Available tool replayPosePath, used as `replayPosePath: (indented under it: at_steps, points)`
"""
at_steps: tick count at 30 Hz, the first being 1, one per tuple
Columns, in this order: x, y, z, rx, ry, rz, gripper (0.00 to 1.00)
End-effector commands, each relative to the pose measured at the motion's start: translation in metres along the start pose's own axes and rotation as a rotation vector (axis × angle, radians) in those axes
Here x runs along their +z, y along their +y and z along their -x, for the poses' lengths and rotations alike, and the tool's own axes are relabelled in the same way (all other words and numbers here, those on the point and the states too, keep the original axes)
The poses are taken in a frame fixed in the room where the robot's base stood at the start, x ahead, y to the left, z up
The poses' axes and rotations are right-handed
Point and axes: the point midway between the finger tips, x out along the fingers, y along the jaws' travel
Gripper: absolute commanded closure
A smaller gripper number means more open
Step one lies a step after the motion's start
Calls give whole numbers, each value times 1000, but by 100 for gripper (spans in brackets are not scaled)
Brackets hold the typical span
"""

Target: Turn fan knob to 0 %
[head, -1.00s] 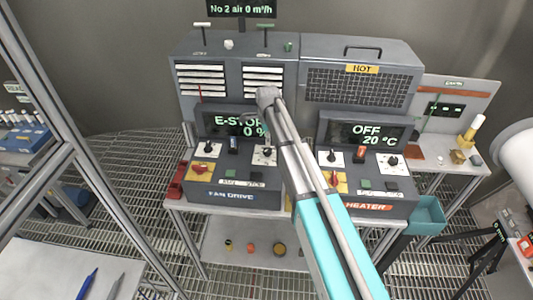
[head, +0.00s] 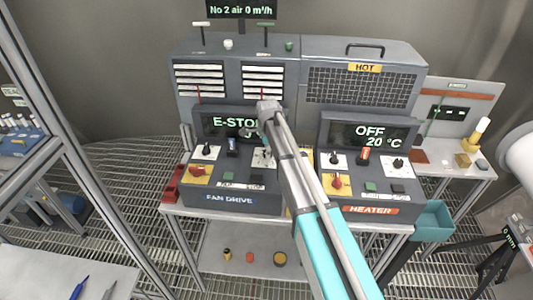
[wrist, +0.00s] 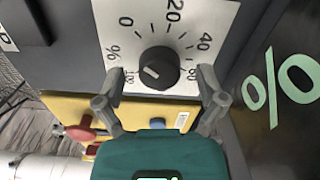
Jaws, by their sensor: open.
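The fan knob (wrist: 157,69) is a dark round knob with a short pale mark, on a white dial plate (wrist: 183,14) printed with percent figures. In the wrist view its mark lies toward the lower left; I cannot tell the exact figure it points at. My gripper (wrist: 160,76) is open, one finger on each side of the knob, with visible gaps between. In the head view the fan drive panel (head: 228,200) shows, its dial plate (head: 259,163) partly covered by my arm. The display (head: 222,123) reads E-STOP, its lower line mostly hidden.
The heater panel (head: 372,209) stands to the right, its display reading OFF 20 °C. A teal bin (head: 433,221) hangs at the right.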

Motion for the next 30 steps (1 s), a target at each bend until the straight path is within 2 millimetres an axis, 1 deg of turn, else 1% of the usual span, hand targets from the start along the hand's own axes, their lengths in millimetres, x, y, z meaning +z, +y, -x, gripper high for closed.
replayPosePath:
  at_steps: [8, 9, 11, 15, 20, 21, 22, 24, 30]
  points:
    - [0, 0, 0, 0, 0, 0, 11]
    - [0, 0, 0, 0, 0, 0, 18]
    - [0, 0, 0, 0, 0, 0, 29]
    - [0, 0, 0, 0, 0, 0, 55]
    - [0, 0, 0, 0, 0, -1, 85]
    - [0, 0, 0, 0, 0, -1, 92]
    - [7, -2, 0, 0, 0, 1, 92]
    - [3, -1, 0, 0, -1, 1, 93]
    - [0, 0, 0, -1, -1, 22, 93]
